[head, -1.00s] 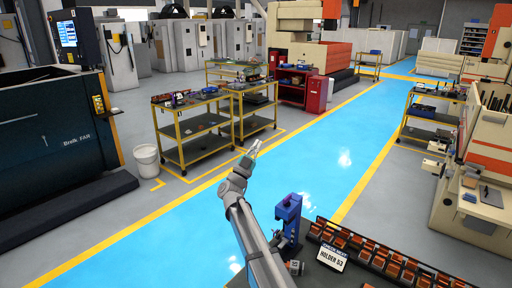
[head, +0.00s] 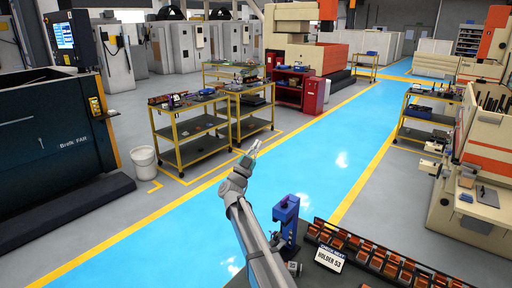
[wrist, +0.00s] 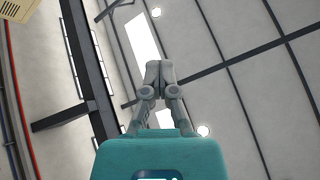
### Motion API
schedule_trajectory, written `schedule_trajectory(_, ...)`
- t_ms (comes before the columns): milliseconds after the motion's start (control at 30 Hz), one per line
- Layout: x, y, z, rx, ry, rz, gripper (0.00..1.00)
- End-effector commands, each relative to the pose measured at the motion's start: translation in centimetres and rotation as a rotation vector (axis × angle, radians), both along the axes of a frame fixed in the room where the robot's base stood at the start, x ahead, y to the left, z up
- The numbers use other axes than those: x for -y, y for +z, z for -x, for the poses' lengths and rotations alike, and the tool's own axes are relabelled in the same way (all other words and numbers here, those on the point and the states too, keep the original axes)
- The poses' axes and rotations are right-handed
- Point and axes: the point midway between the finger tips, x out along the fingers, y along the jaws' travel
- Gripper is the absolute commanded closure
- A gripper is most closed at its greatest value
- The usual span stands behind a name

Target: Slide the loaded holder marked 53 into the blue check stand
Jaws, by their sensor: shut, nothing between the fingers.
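The blue check stand (head: 288,222) stands upright at the lower middle of the head view, on a dark surface close to my arm. A white sign reading HOLDER 53 (head: 330,254) is beside it to the right. A dark rack (head: 312,236) behind the sign carries several copper-coloured electrodes in holders (head: 392,268). I cannot tell which one is marked 53. My gripper (head: 256,146) is raised, well above and left of the stand. In the wrist view my gripper (wrist: 158,70) has its fingertips together, empty, pointing up toward the ceiling.
Yellow carts (head: 190,135) with parts on them stand beyond my arm. A white bucket (head: 144,160) stands on the floor at left. A dark machine (head: 60,130) fills the left side; cream and orange machines stand at right. The blue walkway (head: 330,150) is clear.

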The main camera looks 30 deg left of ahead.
Motion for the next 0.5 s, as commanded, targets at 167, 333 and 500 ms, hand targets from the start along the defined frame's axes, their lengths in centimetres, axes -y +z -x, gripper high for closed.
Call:
schedule_trajectory(167, 0.01, 0.01, -0.33, 0.0, 0.0, 0.0, 1.0)
schedule_trajectory(333, 0.04, 0.0, -0.62, 0.0, 0.0, 0.0, 1.0)
schedule_trajectory(500, 0.08, -0.01, -0.89, 0.0, 0.0, 0.0, 1.0)
